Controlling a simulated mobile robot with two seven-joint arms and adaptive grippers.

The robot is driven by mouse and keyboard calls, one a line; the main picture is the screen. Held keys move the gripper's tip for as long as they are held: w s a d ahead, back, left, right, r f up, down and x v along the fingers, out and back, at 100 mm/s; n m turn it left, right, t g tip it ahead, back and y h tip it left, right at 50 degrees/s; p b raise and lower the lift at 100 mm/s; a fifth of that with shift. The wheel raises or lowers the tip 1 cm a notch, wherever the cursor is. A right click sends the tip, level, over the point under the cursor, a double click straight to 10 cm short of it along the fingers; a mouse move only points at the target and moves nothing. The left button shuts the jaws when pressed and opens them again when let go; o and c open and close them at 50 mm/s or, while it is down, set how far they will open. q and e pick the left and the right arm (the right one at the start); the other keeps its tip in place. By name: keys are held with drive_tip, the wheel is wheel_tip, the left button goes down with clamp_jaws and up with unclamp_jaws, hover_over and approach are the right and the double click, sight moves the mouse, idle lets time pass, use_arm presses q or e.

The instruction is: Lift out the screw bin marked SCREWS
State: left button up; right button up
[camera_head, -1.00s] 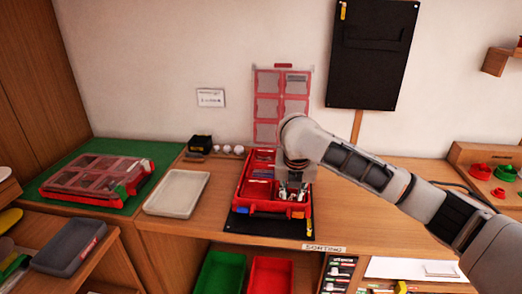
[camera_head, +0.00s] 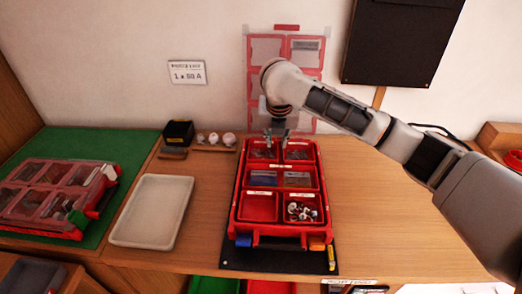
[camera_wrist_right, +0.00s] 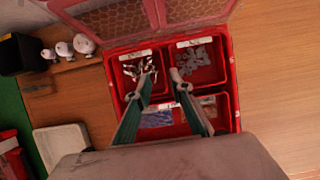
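An open red case (camera_head: 235,205) stands on the table with its clear lid raised at the back. It holds two columns of red bins with small white labels too small to read, so I cannot tell which says SCREWS. The back left bin (camera_wrist_right: 140,72) holds screw-like metal pieces, and the back right bin (camera_wrist_right: 200,62) holds grey pieces. The middle bins hold blue and brownish pieces. The front left compartment (camera_head: 259,208) looks empty; the front right bin (camera_head: 303,210) holds roundish metal pieces. My right gripper (camera_head: 276,135) is open and empty above the back row. My left gripper is out of view.
A pale empty tray (camera_head: 152,212) lies left of the case. A closed case (camera_head: 60,195) lies on a green mat (camera_head: 107,150). A black box (camera_head: 178,133) and white knobs (camera_head: 214,138) stand behind the tray. The table right of the case is clear.

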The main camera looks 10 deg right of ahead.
sight(263, 154)
drive_tip(key=shift+w+d+f, duration=0.1)
drive_tip(key=shift+d+f, duration=0.05)
drive_tip(key=shift+f, duration=0.75)
drive_tip(key=x, duration=0.5)
drive_tip(key=shift+d, duration=0.3)
clamp_jaws()
